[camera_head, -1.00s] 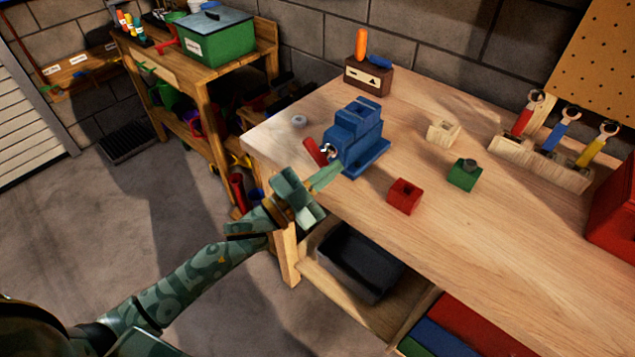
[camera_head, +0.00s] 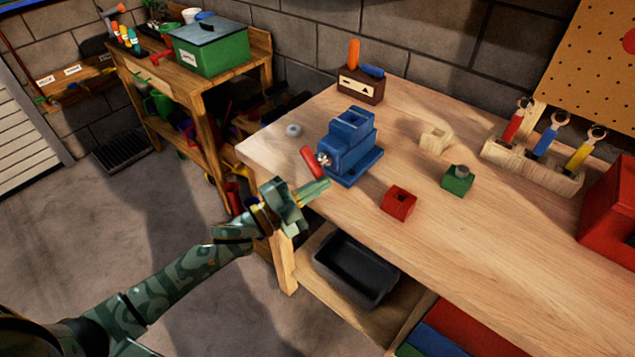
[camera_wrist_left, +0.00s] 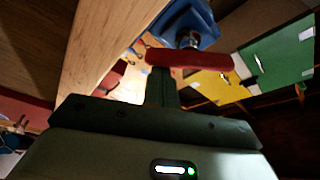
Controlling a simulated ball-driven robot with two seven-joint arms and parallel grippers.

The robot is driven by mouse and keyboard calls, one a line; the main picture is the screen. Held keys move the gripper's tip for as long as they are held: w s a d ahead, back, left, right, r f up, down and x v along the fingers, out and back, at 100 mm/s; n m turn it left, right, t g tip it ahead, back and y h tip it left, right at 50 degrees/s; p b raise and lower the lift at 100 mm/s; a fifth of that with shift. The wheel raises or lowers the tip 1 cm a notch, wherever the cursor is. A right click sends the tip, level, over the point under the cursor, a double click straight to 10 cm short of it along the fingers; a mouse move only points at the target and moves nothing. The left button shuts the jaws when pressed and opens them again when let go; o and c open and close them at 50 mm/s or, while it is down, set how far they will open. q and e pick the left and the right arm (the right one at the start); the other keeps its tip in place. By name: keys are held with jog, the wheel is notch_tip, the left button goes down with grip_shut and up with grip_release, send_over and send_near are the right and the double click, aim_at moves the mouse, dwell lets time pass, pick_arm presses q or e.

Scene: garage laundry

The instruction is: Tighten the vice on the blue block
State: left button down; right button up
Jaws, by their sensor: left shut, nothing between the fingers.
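The blue vice (camera_head: 349,150) stands on the workbench near its left end. Its red handle (camera_head: 311,162) hangs slanted at the vice's front, on a metal screw end. I cannot tell a separate blue block from the blue vice body. My left gripper (camera_head: 318,190) is shut and empty, just in front of and below the handle. In the left wrist view the red handle (camera_wrist_left: 190,59) lies across just beyond the shut fingers (camera_wrist_left: 162,85), with the blue vice (camera_wrist_left: 187,16) behind it. I cannot tell whether fingers and handle touch. My right gripper is out of view.
On the workbench (camera_head: 480,250) sit a red block (camera_head: 398,203), a green block (camera_head: 457,181), a wooden piece (camera_head: 435,138), a grey ring (camera_head: 293,130) and a tool rack (camera_head: 535,168). A red box (camera_head: 610,205) stands at right. A black bin (camera_head: 355,270) is on the shelf below.

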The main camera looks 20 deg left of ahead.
pick_arm(q)
jog(key=shift+a+f, duration=0.2)
dwell(0.6)
jog(key=shift+w+a+f+m+g+p, duration=0.15)
jog(key=shift+m+g+p, duration=0.15)
jog(key=shift+m, duration=0.4)
